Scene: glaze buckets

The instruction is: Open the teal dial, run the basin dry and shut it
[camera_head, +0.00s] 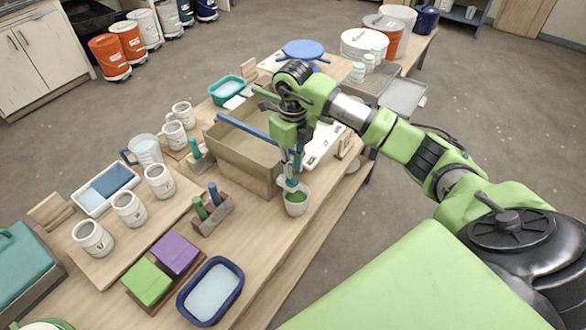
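The basin (262,181) is a tan, open, square-sided box in the middle of the table. A blue bar (248,128) lies across its top. Its inside looks plain tan; I cannot tell how much liquid is in it. My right gripper (291,172) points down at the basin's front right corner. A small teal part (291,183), possibly the dial, shows at its fingertips, mostly hidden by the gripper. I cannot tell whether the fingers are closed on it. A pale cup (296,205) with green inside stands just below. My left gripper is out of view.
Several white mugs (130,208) and a clear jug (145,150) stand left of the basin. A tool holder (212,216), green and purple blocks (148,281) and a blue-rimmed tray (211,292) are in front. Buckets (364,44) stand behind. Bare table lies right of the tray.

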